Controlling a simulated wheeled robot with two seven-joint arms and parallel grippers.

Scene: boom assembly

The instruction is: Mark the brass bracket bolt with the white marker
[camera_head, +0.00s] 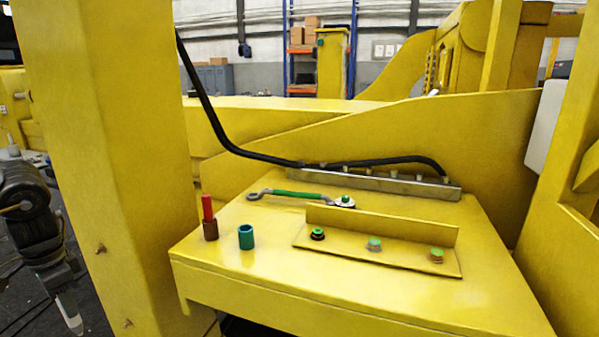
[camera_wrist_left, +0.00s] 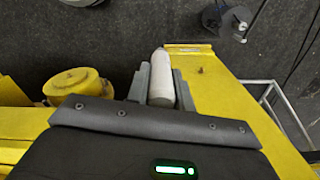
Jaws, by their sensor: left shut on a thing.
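My left gripper (camera_head: 66,288) is at the far left of the head view, low beside the yellow post and well away from the bracket. It is shut on the white marker (camera_head: 73,320), which points down. The left wrist view shows the marker (camera_wrist_left: 161,78) between the two grey fingers (camera_wrist_left: 160,88). The angled yellow bracket (camera_head: 345,246) lies on the yellow deck and carries three green-topped bolts. The brass bolt (camera_head: 437,256) is the rightmost; a silver one (camera_head: 374,244) is in the middle and a dark one (camera_head: 317,234) at left. My right gripper is not in view.
A red marker (camera_head: 208,206) stands in a brown holder (camera_head: 210,230), with a teal holder (camera_head: 246,238) beside it. A green-handled wrench (camera_head: 298,195) lies behind the bracket. The thick yellow post (camera_head: 105,150) stands between my left gripper and the deck. The deck's front is clear.

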